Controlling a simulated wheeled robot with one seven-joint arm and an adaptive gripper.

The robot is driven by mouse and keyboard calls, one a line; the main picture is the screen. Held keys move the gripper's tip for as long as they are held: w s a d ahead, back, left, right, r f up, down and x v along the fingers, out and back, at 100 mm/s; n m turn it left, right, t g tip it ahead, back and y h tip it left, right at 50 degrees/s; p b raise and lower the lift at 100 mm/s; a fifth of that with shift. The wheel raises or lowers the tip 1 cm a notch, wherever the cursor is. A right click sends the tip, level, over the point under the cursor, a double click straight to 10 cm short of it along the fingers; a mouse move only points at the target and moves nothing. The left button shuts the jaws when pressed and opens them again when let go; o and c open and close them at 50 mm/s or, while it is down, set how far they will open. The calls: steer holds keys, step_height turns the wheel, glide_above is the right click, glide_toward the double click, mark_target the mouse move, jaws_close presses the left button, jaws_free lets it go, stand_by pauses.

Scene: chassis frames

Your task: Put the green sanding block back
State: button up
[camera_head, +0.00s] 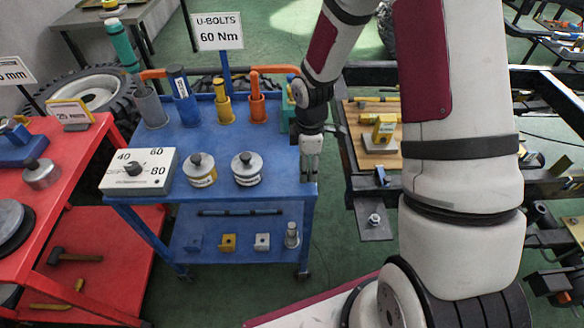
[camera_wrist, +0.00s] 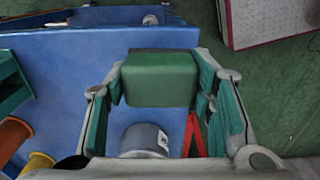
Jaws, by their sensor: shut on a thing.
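The green sanding block (camera_wrist: 160,78) is between the two fingers of my gripper in the wrist view. My gripper (camera_head: 310,172) is shut on it, with a finger at each side. In the head view my gripper points down by the right edge of the blue cart (camera_head: 222,181). I cannot make out the block there. The cart's blue surface (camera_wrist: 65,75) lies behind the block in the wrist view. Whether the block touches the cart is unclear.
A dial box (camera_head: 139,171) and two round metal pieces (camera_head: 200,170) (camera_head: 247,168) stand on the cart's front. Coloured holders, including an orange one (camera_head: 257,107), line its back. A grey cylinder (camera_wrist: 143,139) shows below the block. A dark frame (camera_head: 362,185) stands to the right.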

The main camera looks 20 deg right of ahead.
mark_target(292, 176)
steer(key=w+a, duration=0.3)
steer(key=shift+w+f, duration=0.1)
steer(key=shift+f, duration=1.85)
steer(key=shift+f, duration=0.15)
steer(key=o, duration=1)
steer(key=shift+o, duration=0.2)
